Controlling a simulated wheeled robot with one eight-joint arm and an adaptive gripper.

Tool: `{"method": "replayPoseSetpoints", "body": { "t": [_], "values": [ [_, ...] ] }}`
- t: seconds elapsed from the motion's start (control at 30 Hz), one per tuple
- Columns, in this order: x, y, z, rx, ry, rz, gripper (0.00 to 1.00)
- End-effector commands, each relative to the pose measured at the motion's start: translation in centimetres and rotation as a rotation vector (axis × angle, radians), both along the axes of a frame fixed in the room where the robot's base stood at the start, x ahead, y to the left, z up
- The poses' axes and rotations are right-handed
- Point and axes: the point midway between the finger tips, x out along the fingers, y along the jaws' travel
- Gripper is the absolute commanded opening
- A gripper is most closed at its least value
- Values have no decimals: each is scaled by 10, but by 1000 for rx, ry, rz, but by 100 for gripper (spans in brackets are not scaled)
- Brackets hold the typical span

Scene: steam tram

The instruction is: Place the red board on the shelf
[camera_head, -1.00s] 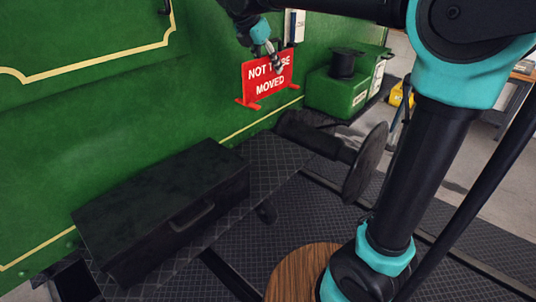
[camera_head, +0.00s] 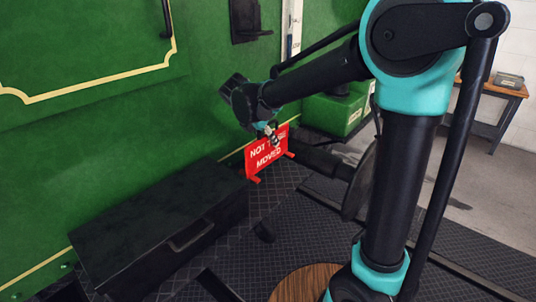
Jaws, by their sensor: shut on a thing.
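The red board (camera_head: 258,164) reads "NOT TO BE MOVED" in white and has small red feet at its lower corners. My gripper (camera_head: 272,139) is shut on its upper edge, and its fingers cover part of the lettering. The board is upright, in front of the green side wall. Its feet are just above or on the black diamond-pattern ledge (camera_head: 272,190); I cannot tell whether they touch. This ledge runs along the green wall. A small black bracket with a flat ledge (camera_head: 251,22) is on the wall higher up.
A large black box (camera_head: 140,215) with a handle stands on the ledge left of the board. A dark round buffer (camera_head: 358,185) projects to the right. A green box (camera_head: 333,113) stands behind. A wooden-topped table (camera_head: 496,86) is at far right.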

Motion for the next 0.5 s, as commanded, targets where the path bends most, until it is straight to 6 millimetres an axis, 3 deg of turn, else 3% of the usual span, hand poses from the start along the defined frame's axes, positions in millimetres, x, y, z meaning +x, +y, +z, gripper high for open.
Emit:
{"method": "replayPoseSetpoints", "body": {
  "t": [0.5],
  "values": [
    [0,0,-57,0,0,0,0]
  ]
}}
